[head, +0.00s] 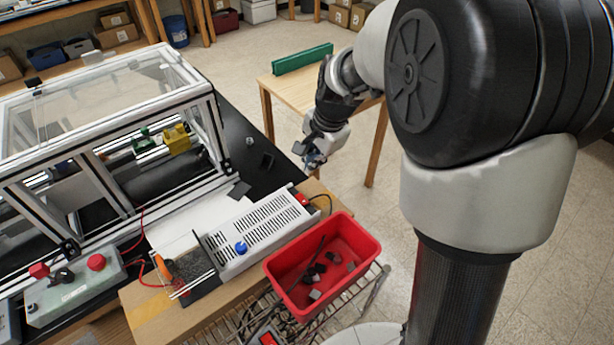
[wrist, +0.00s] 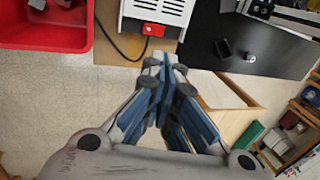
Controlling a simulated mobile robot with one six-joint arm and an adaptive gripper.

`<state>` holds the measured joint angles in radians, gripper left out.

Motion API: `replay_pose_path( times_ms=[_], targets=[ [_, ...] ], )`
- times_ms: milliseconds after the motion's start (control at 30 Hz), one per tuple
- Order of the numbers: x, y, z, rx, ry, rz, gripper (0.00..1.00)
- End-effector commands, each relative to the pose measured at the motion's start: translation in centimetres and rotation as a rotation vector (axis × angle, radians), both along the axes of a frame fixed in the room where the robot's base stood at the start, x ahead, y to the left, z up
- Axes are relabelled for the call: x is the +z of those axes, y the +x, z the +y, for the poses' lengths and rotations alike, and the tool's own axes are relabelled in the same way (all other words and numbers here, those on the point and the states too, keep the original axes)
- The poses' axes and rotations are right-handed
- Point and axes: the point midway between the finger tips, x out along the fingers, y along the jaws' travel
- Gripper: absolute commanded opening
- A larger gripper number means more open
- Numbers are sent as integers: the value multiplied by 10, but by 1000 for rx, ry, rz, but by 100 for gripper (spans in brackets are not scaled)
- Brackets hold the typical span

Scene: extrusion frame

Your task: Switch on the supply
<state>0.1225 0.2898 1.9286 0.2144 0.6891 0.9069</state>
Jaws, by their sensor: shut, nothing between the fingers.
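The supply is a light grey vented box (head: 262,232) with a blue knob (head: 240,248) on it, lying on the cardboard at the bench's front edge. A red switch (head: 302,199) with a black cord sits at its right end. In the wrist view the supply's end (wrist: 156,10) shows at the top, with the red switch (wrist: 152,29) on its end face. My gripper (head: 312,160) is beyond that end, above and apart from it. In the wrist view its fingers (wrist: 166,62) are together and empty, just below the switch in the picture. I cannot tell the switch's position.
A red bin (head: 368,240) with small dark parts stands beside the supply on a wire rack. An extrusion-framed enclosure (head: 218,140) rises behind. A control box (head: 75,292) with red buttons is at the left. A wooden table (head: 285,92) with a green block (head: 302,59) stands further back.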

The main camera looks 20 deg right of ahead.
Motion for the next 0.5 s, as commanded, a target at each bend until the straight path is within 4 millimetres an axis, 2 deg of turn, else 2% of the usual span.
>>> replay_pose_path(
  times_ms=[500],
  targets=[
    [-99, 24, 11, 2, 0, 4, 0]
  ],
)
